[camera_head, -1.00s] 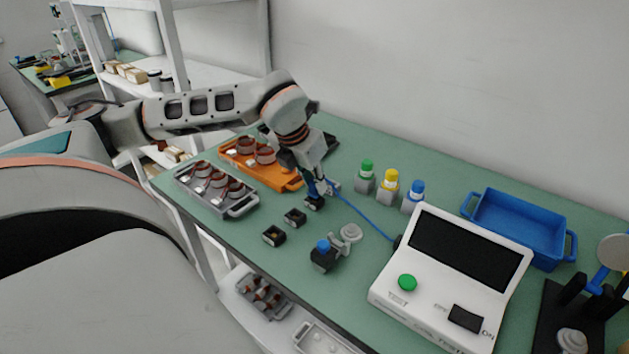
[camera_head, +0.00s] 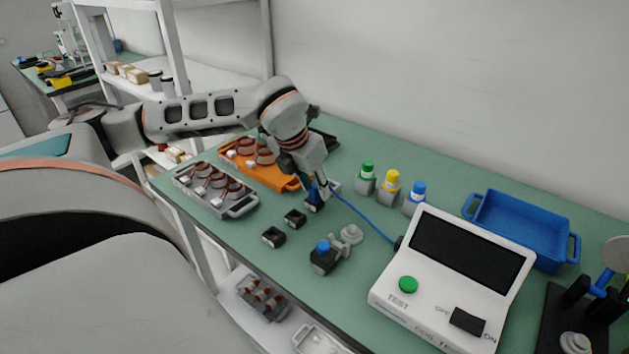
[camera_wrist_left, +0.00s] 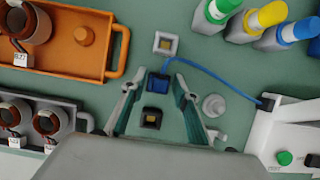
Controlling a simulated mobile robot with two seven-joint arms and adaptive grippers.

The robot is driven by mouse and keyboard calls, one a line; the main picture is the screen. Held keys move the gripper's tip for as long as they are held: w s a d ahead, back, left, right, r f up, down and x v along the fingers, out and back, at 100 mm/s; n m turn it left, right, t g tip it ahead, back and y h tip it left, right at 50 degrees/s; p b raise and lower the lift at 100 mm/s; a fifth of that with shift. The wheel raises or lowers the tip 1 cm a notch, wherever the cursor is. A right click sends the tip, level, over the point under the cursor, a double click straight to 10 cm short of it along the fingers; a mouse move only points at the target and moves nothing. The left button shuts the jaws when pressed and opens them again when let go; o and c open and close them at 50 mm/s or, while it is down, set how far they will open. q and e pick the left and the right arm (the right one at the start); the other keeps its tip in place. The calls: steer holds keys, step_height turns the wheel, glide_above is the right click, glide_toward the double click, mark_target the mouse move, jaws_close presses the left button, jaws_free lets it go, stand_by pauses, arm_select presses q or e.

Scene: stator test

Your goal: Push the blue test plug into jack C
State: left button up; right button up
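The blue test plug (camera_head: 311,200) is low over the table, at the spot of a dark jack block in the row. In the left wrist view the plug (camera_wrist_left: 157,83) lies between my left gripper's fingers (camera_wrist_left: 160,76), with gaps on both sides. My left gripper (camera_head: 319,187) is open around it and points down. A blue cable (camera_head: 362,216) runs from the plug to the white tester (camera_head: 440,300). Black jack blocks (camera_head: 294,218) and (camera_head: 273,236) continue the row, and a pale block (camera_wrist_left: 165,43) stands beyond. No jack letters are readable; seating depth is hidden. My right gripper is not in view.
An orange tray (camera_head: 290,184) and a grey tray (camera_head: 240,208) with coils stand left. Green-, yellow- and blue-capped pieces (camera_head: 389,187) stand behind. A black block with a blue top (camera_head: 322,258) is in front. A blue bin (camera_head: 524,228) is right.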

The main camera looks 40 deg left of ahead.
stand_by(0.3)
arm_select(q)
steer(key=shift+r, duration=0.2)
steer(key=v, duration=1.1)
steer(key=shift+s+r, duration=0.25)
